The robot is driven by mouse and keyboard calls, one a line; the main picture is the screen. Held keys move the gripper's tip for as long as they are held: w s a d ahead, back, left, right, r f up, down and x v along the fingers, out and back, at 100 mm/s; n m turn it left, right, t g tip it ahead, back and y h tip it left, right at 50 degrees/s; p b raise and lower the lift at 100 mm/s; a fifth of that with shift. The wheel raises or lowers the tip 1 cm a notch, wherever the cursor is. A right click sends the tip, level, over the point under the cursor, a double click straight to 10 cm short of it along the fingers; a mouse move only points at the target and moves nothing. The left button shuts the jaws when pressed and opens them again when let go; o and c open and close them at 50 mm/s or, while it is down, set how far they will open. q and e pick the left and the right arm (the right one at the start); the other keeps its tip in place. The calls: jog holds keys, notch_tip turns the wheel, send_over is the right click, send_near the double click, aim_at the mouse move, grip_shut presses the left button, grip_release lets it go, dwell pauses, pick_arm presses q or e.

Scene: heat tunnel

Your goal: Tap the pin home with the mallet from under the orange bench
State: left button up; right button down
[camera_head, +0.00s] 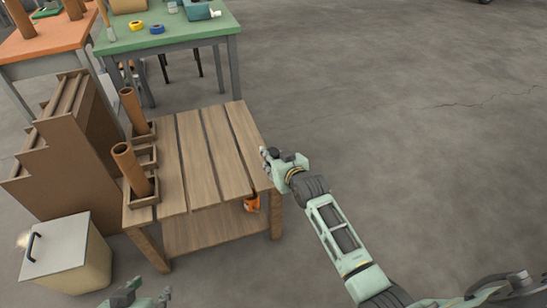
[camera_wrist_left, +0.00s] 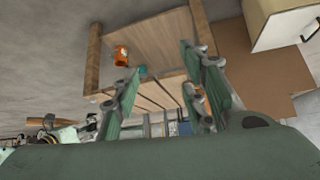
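The orange bench (camera_head: 45,42) stands at the upper left in the head view, with brown cylinders on top. Its underside is mostly hidden, and I cannot make out the mallet there. I cannot identify the pin in either view. My left gripper (camera_head: 143,293) is at the bottom edge in the head view, in front of the wooden bench. In the left wrist view its two fingers (camera_wrist_left: 165,95) stand wide apart with nothing between them. My right gripper (camera_head: 270,157) is beside the wooden bench's right edge; its fingers are too small to judge.
The slatted wooden bench (camera_head: 205,150) carries two brown cylinders in holders. An orange item (camera_head: 251,202) is near its front right leg. A brown stepped rack (camera_head: 60,160) and cream box (camera_head: 68,250) stand left. A green table (camera_head: 170,33) is behind. Floor at right is clear.

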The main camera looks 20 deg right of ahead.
pick_arm(q)
jog(key=shift+s+a+f+g, duration=0.1)
jog(key=shift+s+f+g, duration=0.1)
jog(key=shift+s+g, duration=0.15)
pick_arm(e)
jog(key=shift+r, duration=0.15)
